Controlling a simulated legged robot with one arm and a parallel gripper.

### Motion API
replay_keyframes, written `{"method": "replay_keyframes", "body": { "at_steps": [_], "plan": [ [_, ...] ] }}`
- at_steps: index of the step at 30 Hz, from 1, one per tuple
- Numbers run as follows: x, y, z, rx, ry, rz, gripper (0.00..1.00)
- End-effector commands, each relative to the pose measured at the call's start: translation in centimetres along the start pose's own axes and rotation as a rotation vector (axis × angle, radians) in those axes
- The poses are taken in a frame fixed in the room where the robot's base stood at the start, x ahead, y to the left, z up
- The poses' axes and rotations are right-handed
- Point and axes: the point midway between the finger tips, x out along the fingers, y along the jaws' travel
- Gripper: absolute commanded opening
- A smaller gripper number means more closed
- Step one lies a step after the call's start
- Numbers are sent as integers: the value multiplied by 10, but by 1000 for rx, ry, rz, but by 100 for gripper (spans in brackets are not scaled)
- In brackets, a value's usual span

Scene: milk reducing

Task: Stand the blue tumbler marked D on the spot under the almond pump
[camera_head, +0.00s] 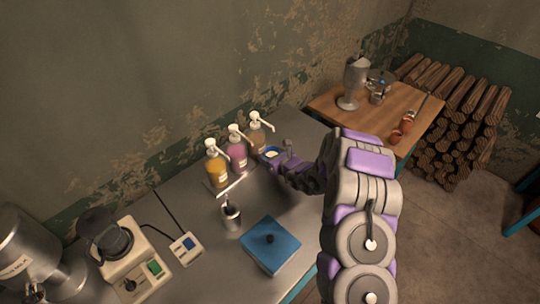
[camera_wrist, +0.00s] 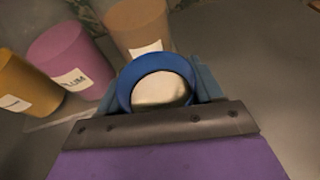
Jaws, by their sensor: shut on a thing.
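My gripper (camera_head: 279,156) is shut on a blue tumbler (camera_head: 271,153) beside the pump bottles. In the wrist view the tumbler's blue rim (camera_wrist: 127,84) and pale inside show between the fingers of my gripper (camera_wrist: 158,90); no D is visible. The tumbler looks upright, close in front of the tan-brown pump bottle (camera_head: 257,136), the rightmost one, which also shows in the wrist view (camera_wrist: 138,24). Its label is not readable, and I cannot tell whether it is almond. The spot under its spout is not visible. I cannot tell whether the tumbler touches the counter.
A pink bottle (camera_head: 237,155) with a label ending in "LUM" and an amber bottle (camera_head: 216,170) stand left. A wooden table (camera_head: 335,105) stands right.

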Motion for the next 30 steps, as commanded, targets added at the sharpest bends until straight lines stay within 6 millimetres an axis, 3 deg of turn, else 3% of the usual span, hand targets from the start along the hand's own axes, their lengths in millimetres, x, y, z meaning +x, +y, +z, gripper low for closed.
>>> {"method": "replay_keyframes", "body": {
  "at_steps": [2, 3, 10, 20, 26, 30],
  "plan": [
    [1, 0, -1, 0, -1, 0, 21],
    [1, 0, -1, 0, 0, 0, 68],
    [0, 0, -1, 0, 0, 0, 90],
    [-2, 0, 0, 1, 1, -1, 91],
    [-28, -2, 2, 4, -1, -4, 91],
    [-57, -3, 3, 5, -2, -6, 91]
  ]
}}
